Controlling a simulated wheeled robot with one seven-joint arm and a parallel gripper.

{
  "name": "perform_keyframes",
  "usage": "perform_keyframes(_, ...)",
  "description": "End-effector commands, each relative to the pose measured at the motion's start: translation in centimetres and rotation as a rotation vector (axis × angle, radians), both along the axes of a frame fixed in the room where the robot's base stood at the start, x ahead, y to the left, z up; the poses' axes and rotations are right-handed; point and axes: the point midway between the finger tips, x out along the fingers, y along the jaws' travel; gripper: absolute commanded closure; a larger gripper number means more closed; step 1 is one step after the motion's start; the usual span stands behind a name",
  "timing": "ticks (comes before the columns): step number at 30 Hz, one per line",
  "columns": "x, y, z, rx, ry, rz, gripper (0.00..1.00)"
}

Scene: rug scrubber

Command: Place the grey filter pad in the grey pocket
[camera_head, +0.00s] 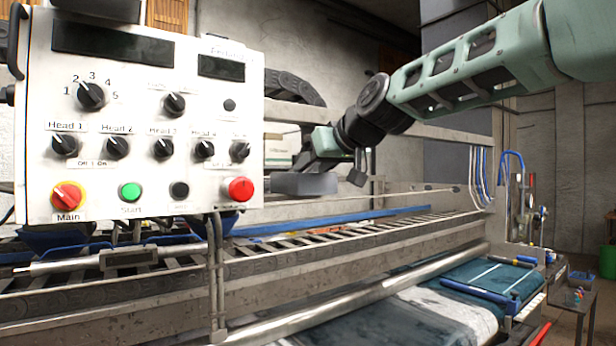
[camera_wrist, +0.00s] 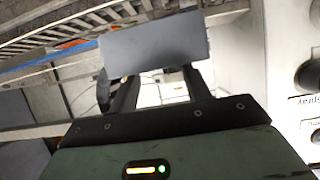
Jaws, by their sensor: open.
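The grey filter pad appears as a flat grey block (camera_head: 304,184) just below the end of my arm in the head view. In the wrist view the grey pad (camera_wrist: 155,47) lies across the tips of my gripper (camera_wrist: 154,80), hiding them. The two dark fingers are apart, with a gap between them. I cannot tell whether the pad touches the fingers or only lies beyond them. In the head view my gripper (camera_head: 314,167) is above the machine's slatted bed, right of the control panel. I cannot make out the grey pocket in either view.
A white control panel (camera_head: 140,185) with knobs and buttons stands close on the left; its edge also shows in the wrist view (camera_wrist: 285,110). The slatted bed (camera_head: 330,240) and a metal roller (camera_head: 370,300) run across below. A blue-handled tool (camera_head: 480,291) lies at right.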

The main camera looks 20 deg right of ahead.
Motion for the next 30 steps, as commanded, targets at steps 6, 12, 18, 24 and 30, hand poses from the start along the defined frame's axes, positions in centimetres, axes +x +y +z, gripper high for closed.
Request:
perform_keyframes(6,-4.1,-1.3,1.9,0.002,-0.005,0.000,0.52)
perform_keyframes(12,-6.5,-2.1,3.2,0.000,-0.002,-0.001,0.52)
perform_keyframes(18,-7.3,-2.4,3.7,0.000,0.000,0.000,0.52)
perform_keyframes(24,-7.3,-2.3,3.5,0.000,0.004,0.001,0.52)
perform_keyframes(30,-9.0,2.0,-3.8,-0.019,0.159,0.071,0.52)
